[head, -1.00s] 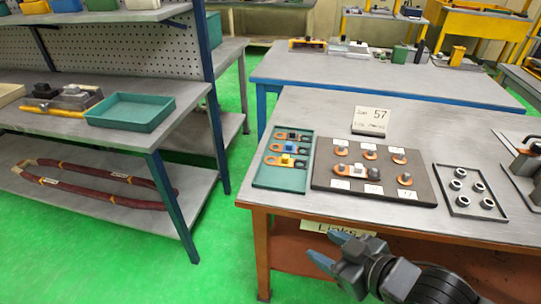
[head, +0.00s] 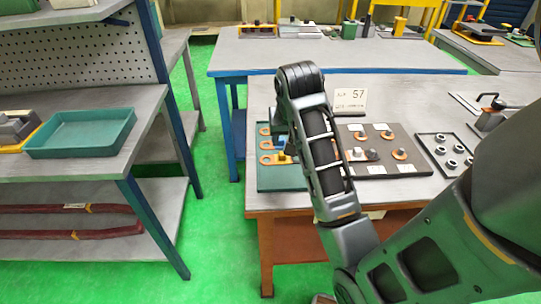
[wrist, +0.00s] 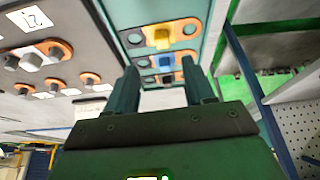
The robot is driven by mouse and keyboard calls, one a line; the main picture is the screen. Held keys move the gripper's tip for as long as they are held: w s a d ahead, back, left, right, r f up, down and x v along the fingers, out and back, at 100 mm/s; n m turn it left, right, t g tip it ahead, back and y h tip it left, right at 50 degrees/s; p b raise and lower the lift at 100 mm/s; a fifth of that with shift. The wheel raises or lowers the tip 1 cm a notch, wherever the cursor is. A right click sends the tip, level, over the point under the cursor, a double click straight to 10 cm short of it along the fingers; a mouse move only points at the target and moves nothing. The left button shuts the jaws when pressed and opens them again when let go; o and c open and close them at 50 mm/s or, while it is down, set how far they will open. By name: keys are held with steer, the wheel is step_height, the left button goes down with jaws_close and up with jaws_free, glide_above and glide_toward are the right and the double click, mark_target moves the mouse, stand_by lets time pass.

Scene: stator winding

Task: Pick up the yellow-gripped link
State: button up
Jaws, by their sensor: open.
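The yellow-gripped link (wrist: 163,38) lies in the teal tray (wrist: 126,20), with orange and dark ring ends and a yellow block in the middle. In the head view, the link's orange end (head: 267,160) shows at the tray's near part, partly hidden by my arm. A blue-gripped link (wrist: 166,60) and a black-gripped link (wrist: 160,78) lie beside it. My gripper (wrist: 160,75) is open and empty above the tray, its fingers apart. The yellow link appears beyond the fingertips in the wrist view. My arm hides much of the tray in the head view.
A dark board (head: 385,168) with orange terminals and labels lies right of the tray. A small rack of rings (head: 447,150) and a sign reading 57 (head: 350,98) are also on the table. A shelf with an empty teal bin (head: 80,134) stands at left.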

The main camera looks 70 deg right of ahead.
mark_target(282, 157)
steer(key=shift+a+p+x, duration=0.15)
steer(key=shift+p+x, duration=0.1)
steer(key=shift+x, duration=1.65)
steer(key=shift+a+p+x, duration=0.1)
steer(key=shift+p+x, duration=0.1)
steer(key=shift+x, duration=1.75)
steer(key=shift+w, duration=0.15)
jaws_close()
